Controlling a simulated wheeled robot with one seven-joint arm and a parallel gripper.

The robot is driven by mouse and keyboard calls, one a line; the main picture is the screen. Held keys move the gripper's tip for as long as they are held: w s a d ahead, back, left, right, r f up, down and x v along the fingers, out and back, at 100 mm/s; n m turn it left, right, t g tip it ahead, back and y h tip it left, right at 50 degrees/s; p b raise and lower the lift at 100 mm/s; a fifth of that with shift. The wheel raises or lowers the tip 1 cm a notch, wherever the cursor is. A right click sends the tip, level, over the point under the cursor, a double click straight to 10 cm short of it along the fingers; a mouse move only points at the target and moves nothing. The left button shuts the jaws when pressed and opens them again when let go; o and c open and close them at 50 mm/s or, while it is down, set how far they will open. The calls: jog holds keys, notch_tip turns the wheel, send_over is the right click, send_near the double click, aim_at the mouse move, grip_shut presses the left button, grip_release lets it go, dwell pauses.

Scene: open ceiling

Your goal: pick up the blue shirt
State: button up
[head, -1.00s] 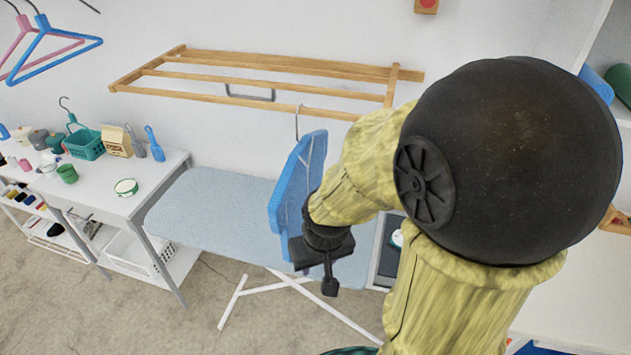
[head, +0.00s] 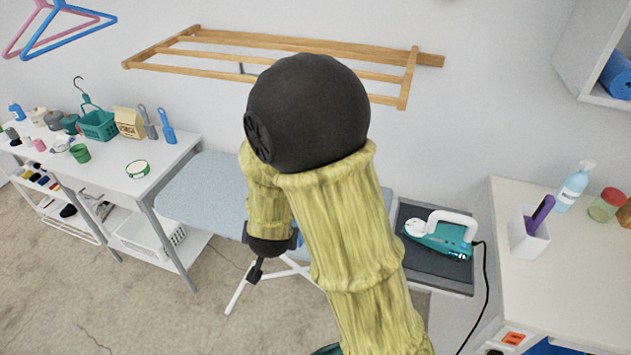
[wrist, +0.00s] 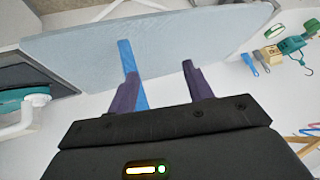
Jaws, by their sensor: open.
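The blue shirt (wrist: 129,58) shows in the wrist view as a narrow blue strip, seen almost edge-on. It lies beside the left finger, on the inner side of the gap between the fingers. My gripper (wrist: 160,69) has its two dark purple fingers spread apart. I cannot tell whether the left finger touches the cloth. In the head view my arm hides nearly all of the shirt and the gripper.
The pale blue ironing board (head: 200,187) stands below the wooden wall rack (head: 290,45). A teal iron (head: 440,236) rests on a dark pad to the right. A white table (head: 130,180) with small items is at the left. Bare floor lies in front.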

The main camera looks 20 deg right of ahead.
notch_tip(320, 180, down, 6)
jog(key=a+m+t+h+b, duration=0.1)
jog(key=m+t+h+b, duration=0.2)
jog(key=h, duration=0.3)
jog(key=s+t+h, duration=0.1)
jog(key=s+r+t+h, duration=0.1)
jog(key=h, duration=0.1)
jog(key=s+t+h, duration=0.1)
jog(key=h, duration=0.1)
jog(key=shift+s+a+r+m+b, duration=0.15)
jog(key=shift+s+a+m+b, duration=0.2)
jog(key=shift+s+m+b, duration=0.05)
jog(key=p+x, duration=0.3)
jog(key=x, duration=0.9)
jog(key=shift+d, duration=0.15)
jog(key=shift+w+r, duration=0.1)
